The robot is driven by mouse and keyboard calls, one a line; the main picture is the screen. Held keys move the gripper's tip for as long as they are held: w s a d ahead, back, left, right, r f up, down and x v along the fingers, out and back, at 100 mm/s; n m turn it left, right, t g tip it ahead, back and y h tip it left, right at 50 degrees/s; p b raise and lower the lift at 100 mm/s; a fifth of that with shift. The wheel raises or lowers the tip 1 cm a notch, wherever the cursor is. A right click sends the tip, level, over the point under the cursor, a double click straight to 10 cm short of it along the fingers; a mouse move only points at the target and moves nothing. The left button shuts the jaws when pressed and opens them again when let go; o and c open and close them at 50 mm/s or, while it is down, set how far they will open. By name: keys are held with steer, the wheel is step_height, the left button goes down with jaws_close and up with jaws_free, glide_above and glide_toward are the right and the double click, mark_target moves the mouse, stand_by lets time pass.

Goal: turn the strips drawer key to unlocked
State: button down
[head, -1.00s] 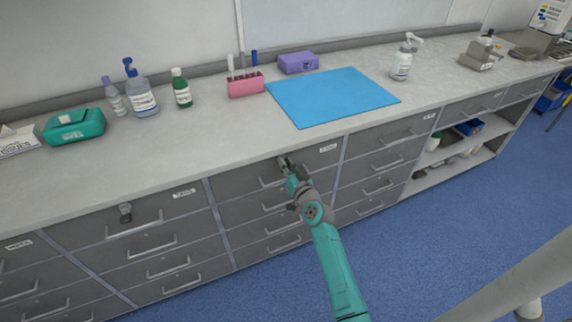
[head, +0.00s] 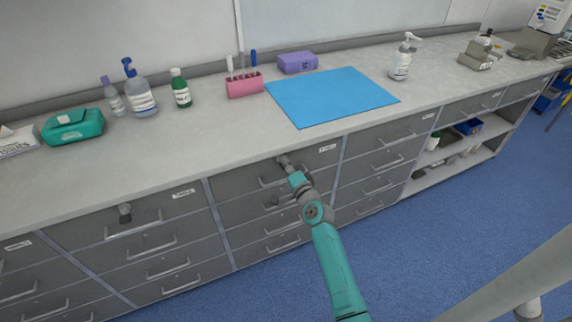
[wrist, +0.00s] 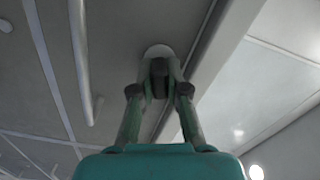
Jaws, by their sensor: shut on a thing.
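The labelled drawer (head: 235,184) in the middle bank is closed. Its label (head: 328,148) is too small to read surely. My gripper (head: 285,163) reaches the top of this drawer front, left of the label. In the wrist view my gripper (wrist: 160,78) has both fingers closed on the dark key (wrist: 159,67). A pale round lock plate (wrist: 158,50) shows just behind the key. The fingers hide much of the key, so I cannot tell its angle.
A drawer handle (wrist: 82,60) runs beside the fingers in the wrist view. Another lock or key (head: 125,212) sits on the left drawer bank. The counter above holds a blue mat (head: 332,97) and a pink rack (head: 245,86). Blue floor is open at the lower right.

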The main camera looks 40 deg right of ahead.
steer(key=shift+f+m, duration=0.1)
steer(key=shift+m, duration=1.6)
steer(key=c, duration=1.2)
jaws_free()
steer(key=shift+o, duration=0.2)
steer(key=shift+s, duration=0.15)
steer(key=v, duration=1.1)
steer(key=shift+s, duration=0.35)
steer(key=shift+a, duration=0.15)
